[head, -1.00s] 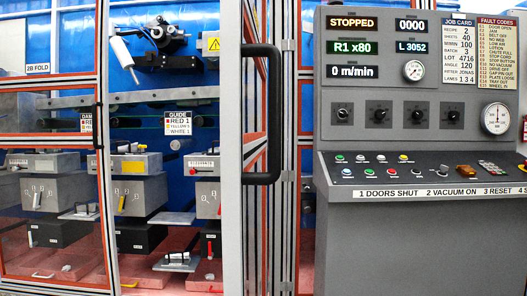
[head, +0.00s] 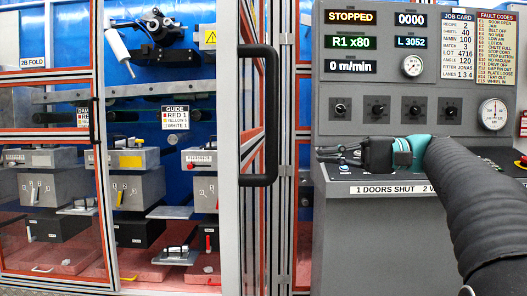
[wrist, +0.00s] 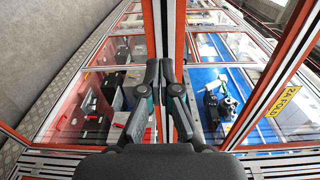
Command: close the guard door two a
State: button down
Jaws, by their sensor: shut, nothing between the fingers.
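Guard door 2A (head: 231,200) stands open in the head view, swung out and seen almost edge-on, with a grey frame and orange trim. Its black bar handle (head: 272,120) is on the side facing the control console. My gripper (head: 320,154) is shut and empty, in front of the console, to the right of the handle and apart from it in the picture. In the wrist view my gripper (wrist: 166,68) shows its fingers together before upright frame posts. A yellow 2A FOLD label (wrist: 278,101) shows at the right there.
The control console (head: 335,240) stands right of the door, partly covered by my arm; its display reads STOPPED. The neighbouring panel marked 2B FOLD (head: 33,63) is at the left. Grey fold units (head: 135,185) stand behind the opening, over a reddish floor.

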send_near(248, 152)
jog(key=a, duration=0.7)
jog(key=shift+w, duration=0.3)
jog(key=shift+a, duration=0.15)
jog(key=shift+a, duration=0.1)
